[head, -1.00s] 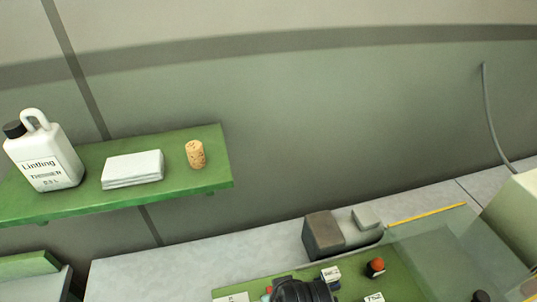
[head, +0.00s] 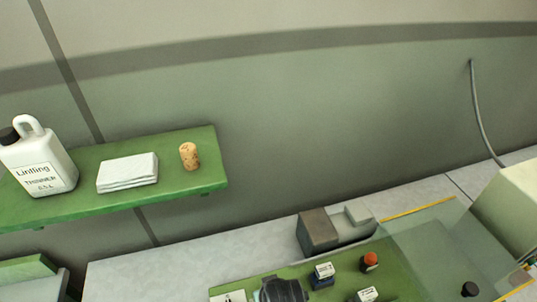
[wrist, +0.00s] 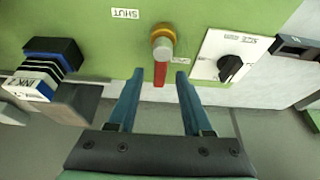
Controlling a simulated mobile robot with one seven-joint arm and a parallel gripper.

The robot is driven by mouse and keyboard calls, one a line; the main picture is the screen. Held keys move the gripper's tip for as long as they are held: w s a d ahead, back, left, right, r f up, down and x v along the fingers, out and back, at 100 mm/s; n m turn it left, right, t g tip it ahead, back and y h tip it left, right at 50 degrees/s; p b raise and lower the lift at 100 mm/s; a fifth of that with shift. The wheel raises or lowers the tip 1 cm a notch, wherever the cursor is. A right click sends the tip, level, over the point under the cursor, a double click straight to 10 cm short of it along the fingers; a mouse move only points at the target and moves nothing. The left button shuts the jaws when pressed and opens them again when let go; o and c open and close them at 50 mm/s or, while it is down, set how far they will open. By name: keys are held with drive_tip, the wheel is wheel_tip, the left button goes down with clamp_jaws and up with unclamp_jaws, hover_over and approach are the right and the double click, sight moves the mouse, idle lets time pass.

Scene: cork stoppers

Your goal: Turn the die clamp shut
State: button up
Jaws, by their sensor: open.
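In the wrist view the clamp appears as a red lever (wrist: 160,74) on a round brass-and-grey pivot (wrist: 163,42), set on a green surface. The lever points toward my gripper. A white label reading SHUT (wrist: 126,14), upside down, is to the left of the pivot. My gripper (wrist: 159,76) is open, with blue fingers spread on either side of the lever's end. I cannot tell whether either finger touches it.
Beside the clamp are a black dial (wrist: 230,68) on a white plate and an ink stamp block (wrist: 45,68). In the head view a green shelf (head: 205,180) holds a cork (head: 189,156), folded white cloth (head: 127,172) and thinner jug (head: 40,165).

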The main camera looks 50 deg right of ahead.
clamp_jaws()
drive_tip(key=shift+m, duration=0.3)
drive_tip(key=m, duration=0.1)
drive_tip(key=m+h+p, duration=0.1)
drive_tip(key=shift+s+d+r+m+g, duration=0.1)
drive_tip(key=shift+s+d+m+g, duration=0.1)
drive_tip(key=shift+m+g, duration=0.2)
drive_tip(key=m, duration=0.1)
drive_tip(key=m+g, duration=0.1)
drive_tip(key=m, duration=0.1)
drive_tip(key=s+m+h, duration=0.1)
drive_tip(key=m, duration=0.1)
drive_tip(key=shift+d+g+p, duration=0.3)
drive_tip(key=shift+g+p, duration=0.05)
drive_tip(key=shift+g, duration=0.05)
drive_tip(key=m+g, duration=0.1)
drive_tip(key=m, duration=0.1)
drive_tip(key=s+m+b, duration=0.1)
drive_tip(key=m, duration=0.2)
drive_tip(key=shift+g, duration=0.4)
drive_tip(key=shift+s+a+m+g+b, duration=0.15)
drive_tip(key=shift+m+g, duration=0.15)
drive_tip(key=shift+m, duration=0.45)
drive_tip(key=shift+s+d+m+g+b, duration=0.1)
drive_tip(key=shift+s+m+g+b, duration=0.15)
drive_tip(key=shift+m, duration=0.45)
drive_tip(key=shift+s+a+m+g+b, duration=0.1)
drive_tip(key=shift+m+g, duration=0.25)
drive_tip(key=shift+m, duration=0.4)
drive_tip(key=shift+y, duration=0.4)
